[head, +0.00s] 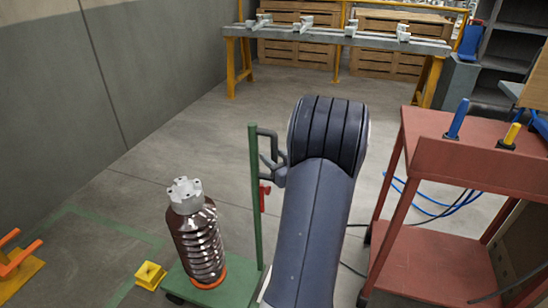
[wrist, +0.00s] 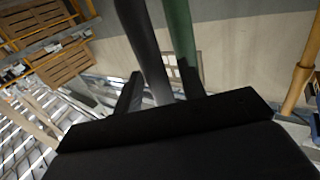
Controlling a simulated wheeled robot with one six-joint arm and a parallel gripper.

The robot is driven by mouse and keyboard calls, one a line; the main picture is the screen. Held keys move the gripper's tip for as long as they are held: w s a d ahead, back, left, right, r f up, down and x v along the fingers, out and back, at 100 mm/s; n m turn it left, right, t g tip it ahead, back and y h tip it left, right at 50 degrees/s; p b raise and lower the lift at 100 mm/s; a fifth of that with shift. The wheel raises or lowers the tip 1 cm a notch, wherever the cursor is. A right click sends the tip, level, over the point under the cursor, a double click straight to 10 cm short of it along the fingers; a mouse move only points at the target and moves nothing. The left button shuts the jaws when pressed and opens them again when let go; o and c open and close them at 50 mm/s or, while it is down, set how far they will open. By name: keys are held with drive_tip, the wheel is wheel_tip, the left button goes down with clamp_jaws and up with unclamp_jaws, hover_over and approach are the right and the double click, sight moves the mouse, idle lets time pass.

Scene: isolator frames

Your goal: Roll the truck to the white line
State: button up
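The truck (head: 233,291) is a green low trolley with a tall green post (head: 255,190), in the lower left of the head view. A ribbed brown insulator (head: 200,240) with a grey metal cap stands upright on it. A dark grey handle bar (head: 268,132) juts from the post; it also shows in the wrist view (wrist: 145,45), beside the post (wrist: 179,30). My gripper (wrist: 160,82) has its fingers apart on either side of the bar, with slight gaps showing. In the head view my gripper is mostly hidden behind my arm. I see no white line.
A red cart (head: 425,262) stands close on the right, with blue cables (head: 440,208) on the floor by it. A yellow block (head: 150,274) sits left of the truck. A grey bench (head: 340,41) stands at the back. The floor before it is open.

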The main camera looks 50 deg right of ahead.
drive_tip(key=s+a+p, duration=0.1)
drive_tip(key=s+a, duration=0.1)
drive_tip(key=s, duration=0.8)
drive_tip(key=shift+s+p, duration=0.3)
drive_tip(key=shift+p, duration=0.05)
drive_tip(key=w, duration=0.3)
drive_tip(key=w+d+b, duration=0.1)
drive_tip(key=w, duration=0.5)
drive_tip(key=shift+w+d+b, duration=0.3)
drive_tip(key=shift+w+d, duration=0.2)
drive_tip(key=shift+w, duration=0.5)
drive_tip(key=shift+r, duration=0.15)
